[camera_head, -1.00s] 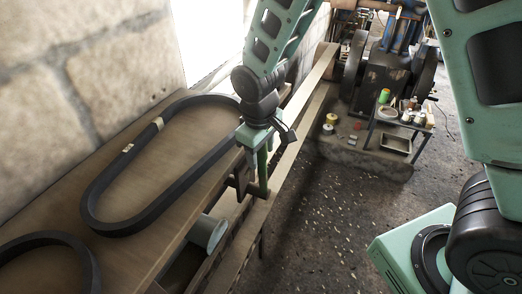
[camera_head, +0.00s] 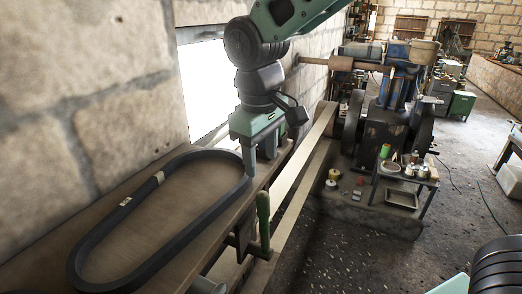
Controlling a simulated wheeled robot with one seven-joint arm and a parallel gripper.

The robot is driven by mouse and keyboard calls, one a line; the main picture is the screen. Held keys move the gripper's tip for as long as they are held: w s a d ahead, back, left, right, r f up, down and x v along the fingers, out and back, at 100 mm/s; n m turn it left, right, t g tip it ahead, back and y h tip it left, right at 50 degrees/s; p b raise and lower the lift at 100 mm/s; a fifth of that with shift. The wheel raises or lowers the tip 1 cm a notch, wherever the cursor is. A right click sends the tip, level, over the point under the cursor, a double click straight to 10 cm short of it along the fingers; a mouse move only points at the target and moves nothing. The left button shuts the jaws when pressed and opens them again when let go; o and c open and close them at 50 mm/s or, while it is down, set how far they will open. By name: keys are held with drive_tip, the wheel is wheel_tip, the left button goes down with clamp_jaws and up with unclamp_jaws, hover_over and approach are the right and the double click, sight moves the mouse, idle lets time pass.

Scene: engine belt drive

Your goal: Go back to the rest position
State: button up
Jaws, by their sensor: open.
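My gripper (camera_head: 261,156) hangs from my arm at the top middle of the view, fingers pointing down, over the right edge of the wooden bench (camera_head: 180,172). It is open and holds nothing that I can see. A green upright handle (camera_head: 263,212) stands at the bench's side, just below the gripper and apart from it. A dark oval belt (camera_head: 95,238) lies on the bench, its far end left of my fingers.
A pale flat belt (camera_head: 303,165) runs along the bench side to the engine (camera_head: 385,125). A small stand (camera_head: 405,180) holds cans and a tray. A stone wall (camera_head: 90,75) borders the bench on the left. Open floor (camera_head: 340,255) lies at the right front.

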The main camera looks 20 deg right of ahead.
drive_tip(key=shift+s+r, duration=0.1)
drive_tip(key=shift+r, duration=0.8)
drive_tip(key=s+f, duration=0.3)
drive_tip(key=s, duration=0.3)
drive_tip(key=s+a+f+b, duration=0.1)
drive_tip(key=s+f, duration=0.3)
drive_tip(key=s, duration=0.3)
drive_tip(key=s+a+f+n+g+y+b, duration=0.1)
drive_tip(key=s+f, duration=0.3)
drive_tip(key=s, duration=0.3)
drive_tip(key=shift+s, duration=0.2)
